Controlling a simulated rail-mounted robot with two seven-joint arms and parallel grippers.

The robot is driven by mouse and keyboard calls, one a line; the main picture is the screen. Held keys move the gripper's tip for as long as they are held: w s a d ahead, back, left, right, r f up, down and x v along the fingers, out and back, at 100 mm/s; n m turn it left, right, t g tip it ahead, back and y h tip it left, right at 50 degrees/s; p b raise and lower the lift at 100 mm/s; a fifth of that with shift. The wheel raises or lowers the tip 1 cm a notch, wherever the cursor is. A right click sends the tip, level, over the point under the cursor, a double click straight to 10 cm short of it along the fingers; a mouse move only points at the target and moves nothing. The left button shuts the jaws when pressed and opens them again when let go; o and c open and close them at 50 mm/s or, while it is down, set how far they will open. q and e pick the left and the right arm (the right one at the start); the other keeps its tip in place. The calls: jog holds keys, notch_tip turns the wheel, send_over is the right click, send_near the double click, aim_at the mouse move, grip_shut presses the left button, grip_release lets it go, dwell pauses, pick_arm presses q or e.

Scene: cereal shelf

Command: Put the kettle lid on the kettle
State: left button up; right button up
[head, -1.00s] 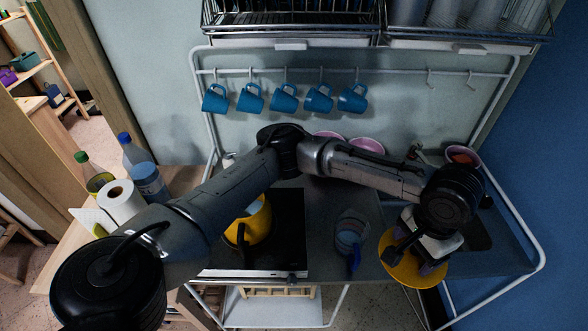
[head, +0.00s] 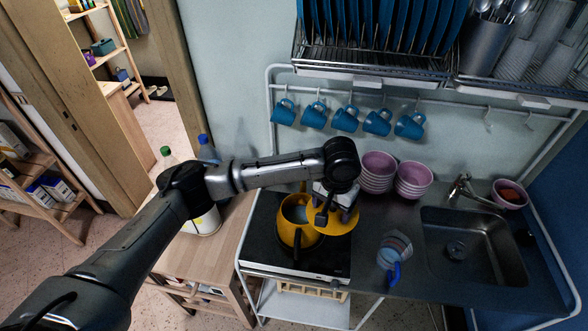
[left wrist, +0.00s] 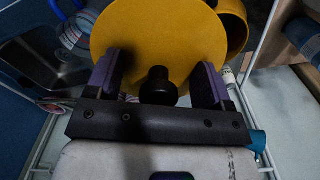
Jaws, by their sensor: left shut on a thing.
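The yellow kettle (head: 289,234) stands without a lid on the black cooktop, its opening facing up and its dark handle toward the front. My left gripper (head: 334,209) is shut on the yellow round kettle lid (head: 343,223), holding it just right of the kettle and overlapping the kettle's right edge in the head view. In the left wrist view, the lid (left wrist: 160,35) fills the space ahead of the purple fingers (left wrist: 160,80), with its black knob between them. Part of the kettle (left wrist: 234,22) shows behind the lid. My right gripper is not in view.
The black cooktop (head: 262,240) lies under the kettle. A blue-handled cup (head: 393,252) stands right of it, before the sink (head: 458,250). Pink bowls (head: 377,172) are stacked behind. Blue mugs (head: 346,119) hang on a rail above. A wooden table (head: 190,257) stands left.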

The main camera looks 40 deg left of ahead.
pick_arm(q)
jog(key=shift+n, duration=0.6)
jog(key=w+a+p, duration=0.1)
jog(key=a+p, duration=0.3)
jog(key=w+a+p, duration=0.1)
jog(key=p, duration=0.1)
jog(key=shift+w+a+r+p, duration=0.1)
jog(key=shift+w+a+p, duration=0.2)
jog(key=shift+a+p, duration=0.1)
pick_arm(e)
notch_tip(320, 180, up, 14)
jog(key=p, duration=0.5)
pick_arm(q)
jog(key=a+f+b, duration=0.5)
jog(key=a+f, duration=0.1)
jog(key=f, duration=0.4)
jog(key=shift+s+a+n, duration=0.15)
jog(key=shift+s+n, duration=0.15)
jog(key=shift+s, duration=0.1)
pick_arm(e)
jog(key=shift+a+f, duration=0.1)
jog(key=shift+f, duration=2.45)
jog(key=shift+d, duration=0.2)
pick_arm(q)
jog(key=shift+p, duration=0.4)
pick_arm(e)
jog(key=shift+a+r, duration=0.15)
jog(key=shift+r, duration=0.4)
